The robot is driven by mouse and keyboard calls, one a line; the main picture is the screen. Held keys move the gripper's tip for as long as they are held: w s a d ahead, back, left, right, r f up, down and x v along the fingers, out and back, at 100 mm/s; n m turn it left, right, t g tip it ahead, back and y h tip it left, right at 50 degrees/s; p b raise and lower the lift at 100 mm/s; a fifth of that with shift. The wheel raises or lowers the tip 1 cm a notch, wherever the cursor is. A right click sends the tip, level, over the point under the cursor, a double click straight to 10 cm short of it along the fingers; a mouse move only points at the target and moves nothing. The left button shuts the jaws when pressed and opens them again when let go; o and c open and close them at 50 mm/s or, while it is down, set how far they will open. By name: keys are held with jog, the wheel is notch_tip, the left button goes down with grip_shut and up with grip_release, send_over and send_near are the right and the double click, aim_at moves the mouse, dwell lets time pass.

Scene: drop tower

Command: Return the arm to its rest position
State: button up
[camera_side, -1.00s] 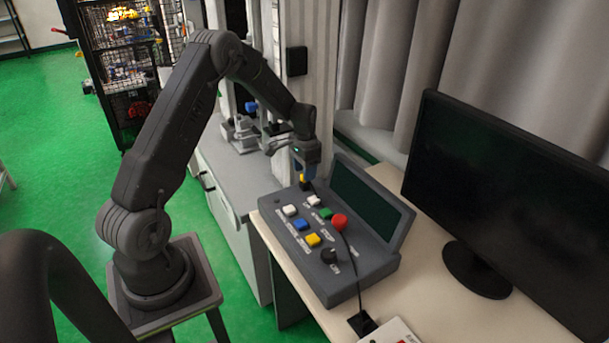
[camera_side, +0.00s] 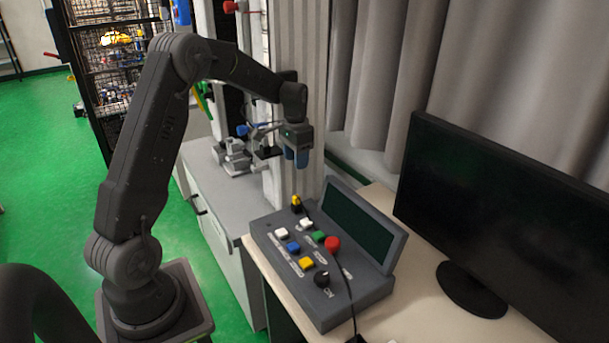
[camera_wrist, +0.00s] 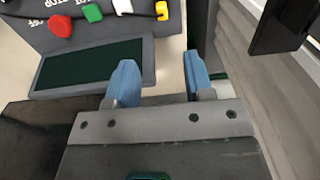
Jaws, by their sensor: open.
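My arm stands on its pedestal at the left in the side view and reaches over to the right. My gripper (camera_side: 297,158) hangs above the far end of the control box, pointing down. Its blue fingers are apart and empty; they also show in the wrist view (camera_wrist: 158,82). The grey control box (camera_side: 318,310) has white, blue, yellow, green and red buttons, a black knob and a raised dark green panel (camera_side: 357,221). A yellow and black plug (camera_side: 296,204) stands on the box below the gripper, apart from the fingers.
A black monitor (camera_side: 490,215) stands on the beige desk at the right. A grey cabinet (camera_side: 215,185) with metal fixtures (camera_side: 235,157) is behind the box. A light column (camera_side: 290,190) and curtains stand close behind the gripper. A black cable runs across the box.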

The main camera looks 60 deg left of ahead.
jog(key=s+d+r+t, duration=0.1)
jog(key=s+d+r, duration=0.3)
jog(key=d+r, duration=0.3)
jog(key=s+d+r+t, duration=0.2)
jog(key=s+d+r, duration=0.35)
jog(key=d, duration=0.35)
jog(key=s+d+t, duration=0.2)
jog(key=s+d, duration=0.7)
jog(key=s, duration=0.5)
jog(key=shift+d+r+t, duration=0.25)
jog(key=shift+r+t, duration=0.05)
dwell(0.5)
